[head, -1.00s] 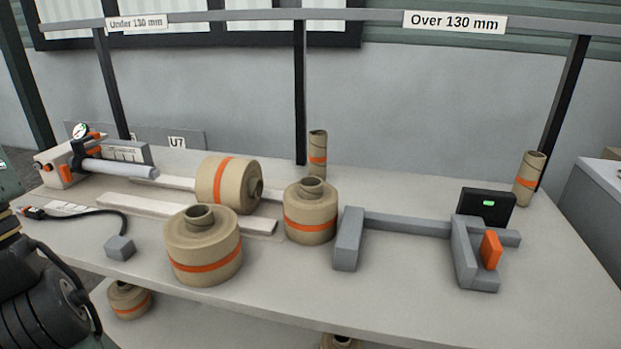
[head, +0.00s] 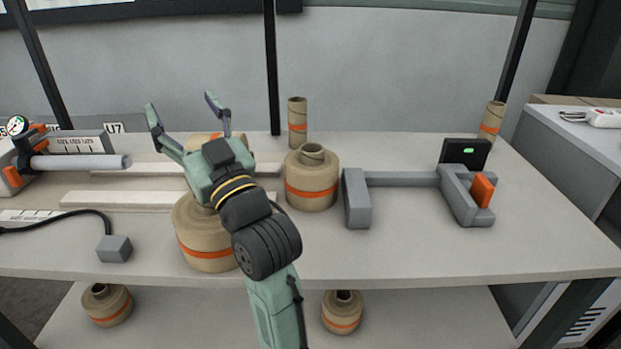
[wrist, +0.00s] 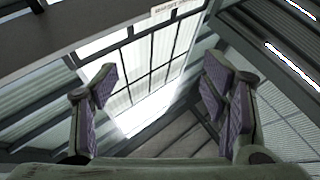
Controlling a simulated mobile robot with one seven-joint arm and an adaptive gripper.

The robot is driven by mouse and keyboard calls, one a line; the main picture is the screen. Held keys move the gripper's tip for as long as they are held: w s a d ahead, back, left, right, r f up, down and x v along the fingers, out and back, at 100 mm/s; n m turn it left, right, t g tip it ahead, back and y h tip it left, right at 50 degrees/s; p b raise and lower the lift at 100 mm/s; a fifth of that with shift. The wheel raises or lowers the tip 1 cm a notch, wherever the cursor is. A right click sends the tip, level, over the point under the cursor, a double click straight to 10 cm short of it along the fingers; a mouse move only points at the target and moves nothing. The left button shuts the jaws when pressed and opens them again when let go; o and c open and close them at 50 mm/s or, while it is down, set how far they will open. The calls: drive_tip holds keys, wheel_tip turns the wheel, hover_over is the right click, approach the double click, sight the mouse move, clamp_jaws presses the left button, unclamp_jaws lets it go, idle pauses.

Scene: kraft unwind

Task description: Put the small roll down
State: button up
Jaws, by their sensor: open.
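My gripper (head: 181,103) is open and empty, raised above the bench with its fingers pointing up. In the wrist view its two padded fingers (wrist: 158,92) stand wide apart with only windows and roof between them. A tan roll with an orange band (head: 311,182) stands upright at the bench's middle, right of my gripper. A wider upright roll (head: 203,243) stands front left, partly hidden by my arm. Another roll (head: 200,138) behind my gripper is almost wholly hidden. I cannot tell for certain which is the small roll.
Two narrow tubes (head: 297,122) (head: 491,119) stand at the back. A grey frame with an orange block (head: 482,190) and a black display (head: 465,152) are at right. Pale rails (head: 115,201) lie at left. Rolls (head: 107,304) (head: 342,312) stand on the lower shelf. The front right bench is clear.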

drive_tip(key=w+d+f+m+h, duration=0.2)
drive_tip(key=w+d+f+h, duration=0.15)
drive_tip(key=d, duration=0.35)
drive_tip(key=w+d+f+m+h, duration=0.1)
drive_tip(key=w+d+f+h, duration=0.15)
drive_tip(key=d+f, duration=0.4)
drive_tip(key=m+g+h, duration=0.2)
approach(317, 155)
drive_tip(key=x, duration=0.3)
drive_tip(key=p+x, duration=0.1)
drive_tip(key=x, duration=0.3)
drive_tip(key=shift+w+a+r+p, duration=0.1)
drive_tip(key=shift+w+a+p, duration=0.05)
drive_tip(key=shift+w+p, duration=0.2)
drive_tip(key=p+x, duration=0.2)
drive_tip(key=x, duration=0.2)
drive_tip(key=shift+w+a, duration=0.1)
drive_tip(key=shift+w, duration=0.15)
drive_tip(key=shift+w+a, duration=0.1)
drive_tip(key=shift+w, duration=0.1)
drive_tip(key=shift+c, duration=0.2)
clamp_jaws()
